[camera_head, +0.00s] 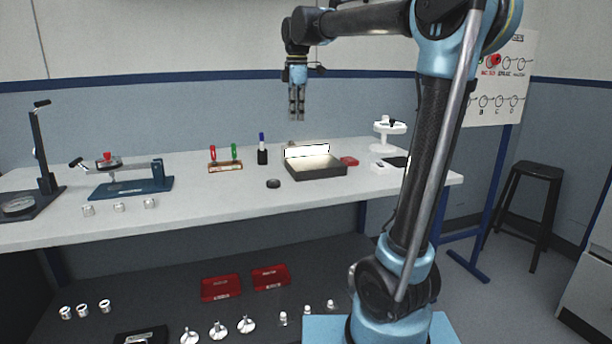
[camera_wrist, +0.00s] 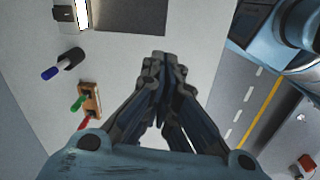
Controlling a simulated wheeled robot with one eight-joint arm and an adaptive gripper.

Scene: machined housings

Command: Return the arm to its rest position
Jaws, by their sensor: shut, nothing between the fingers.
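My arm reaches up from its base at the right and bends left over the workbench (camera_head: 230,200). My gripper (camera_head: 297,116) hangs fingers down, well above the bench, in front of the wall. In the wrist view my gripper (camera_wrist: 160,56) has its fingertips together with nothing between them. No object is in contact with it.
On the bench are a dark open tray (camera_head: 318,171), a wooden stand with red and green tools (camera_head: 226,166), a blue-capped marker holder (camera_head: 262,156), a blue fixture (camera_head: 130,187) and small metal housings (camera_head: 120,207). Red bins (camera_head: 221,288) sit below. A stool (camera_head: 530,200) stands right.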

